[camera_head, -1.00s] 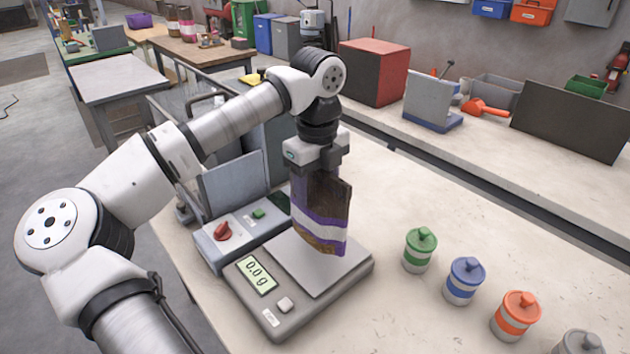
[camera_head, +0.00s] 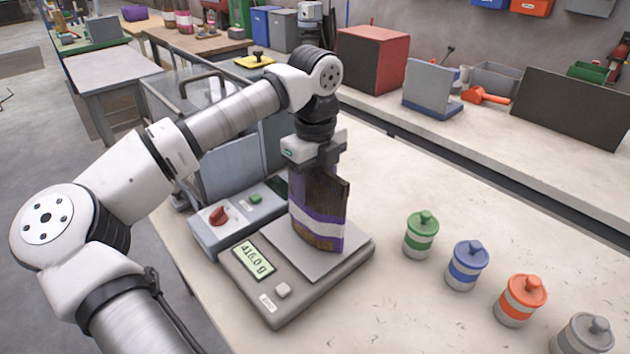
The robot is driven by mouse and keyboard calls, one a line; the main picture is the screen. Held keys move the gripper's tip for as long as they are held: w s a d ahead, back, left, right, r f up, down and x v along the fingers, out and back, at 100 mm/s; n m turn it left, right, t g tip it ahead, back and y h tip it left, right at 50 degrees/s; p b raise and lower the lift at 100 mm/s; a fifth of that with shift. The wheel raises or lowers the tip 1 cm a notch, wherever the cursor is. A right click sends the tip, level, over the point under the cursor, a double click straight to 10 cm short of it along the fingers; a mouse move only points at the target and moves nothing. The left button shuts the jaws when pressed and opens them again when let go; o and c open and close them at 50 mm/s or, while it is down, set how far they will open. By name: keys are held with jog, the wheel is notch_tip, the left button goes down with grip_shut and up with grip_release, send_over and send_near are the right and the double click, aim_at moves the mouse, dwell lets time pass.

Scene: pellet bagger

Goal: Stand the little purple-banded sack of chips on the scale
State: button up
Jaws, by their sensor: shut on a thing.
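The sack of chips (camera_head: 319,212), dark brown with a purple and white band, stands upright on the plate of the scale (camera_head: 274,315). The scale's display (camera_head: 254,261) reads 416.0 g. My gripper (camera_head: 316,163) is above the sack and shut on its top edge. The fingers hide part of the sack's top.
A control box with a red knob (camera_head: 217,216) and a green button stands just left of the scale. Several lidded jars, such as the green one (camera_head: 421,236) and the blue one (camera_head: 467,266), stand to the right. The table between jars and back bench is clear.

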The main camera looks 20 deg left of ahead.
jog(key=shift+f, duration=0.2)
jog(key=o, duration=1.5)
jog(key=shift+c, duration=0.2)
